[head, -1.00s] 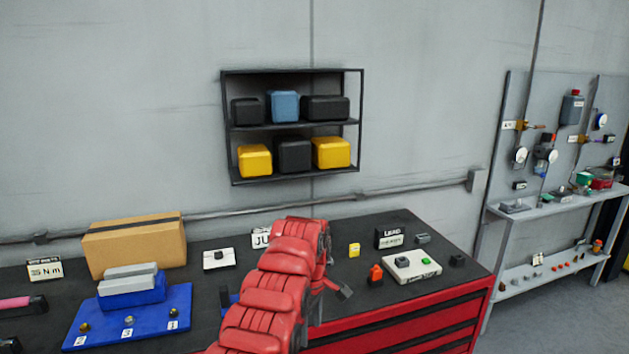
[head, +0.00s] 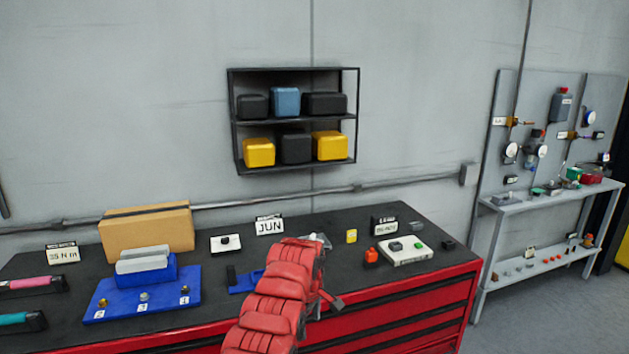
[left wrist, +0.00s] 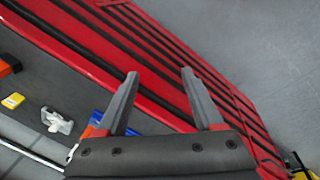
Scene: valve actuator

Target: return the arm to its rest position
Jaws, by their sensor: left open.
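My left arm (head: 275,300), red and padded, rises from the bottom of the head view and bends over the front of the bench. Its left gripper (head: 333,303) shows only in part, as a dark piece beyond the bend at the bench's front edge. In the left wrist view the left gripper (left wrist: 158,82) has its two grey fingers apart with nothing between them. The red drawer fronts and grey floor lie beyond the fingers. My right gripper is not in view.
A shelf (head: 296,122) hangs on the wall. Floor at the right is clear.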

